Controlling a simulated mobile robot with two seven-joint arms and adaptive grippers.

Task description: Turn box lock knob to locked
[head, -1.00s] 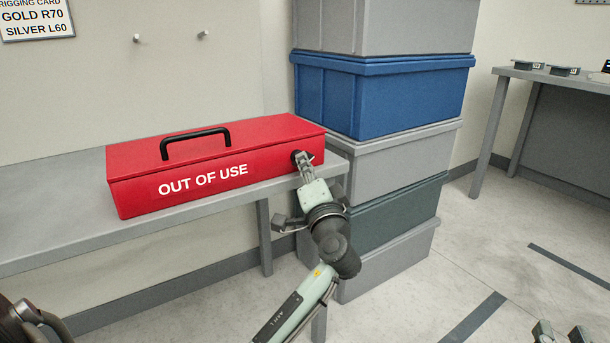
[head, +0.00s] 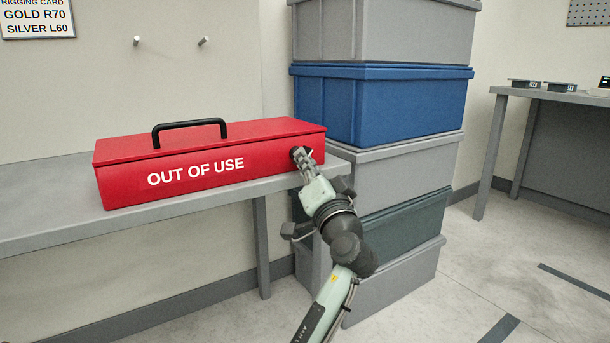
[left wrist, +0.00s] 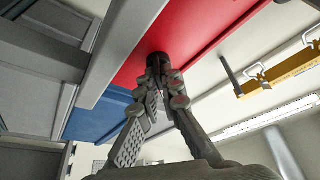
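A red box (head: 115,184) with a black handle on its lid and "OUT OF USE" on its front rests on the grey table (head: 42,228). The dark lock knob (head: 296,152) is at the right end of the box's front face, mostly hidden by my left gripper (head: 304,160). In the left wrist view, the fingers of my left gripper (left wrist: 164,78) come together at the dark knob (left wrist: 156,57) against the red face. They look closed on it. The knob's marking and exact angle cannot be made out. My right gripper is not in view.
Stacked grey and blue bins (head: 385,105) stand close to the right end of the table, just behind my left arm. A second table (head: 550,97) with small devices is at the far right. The floor at lower right is clear.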

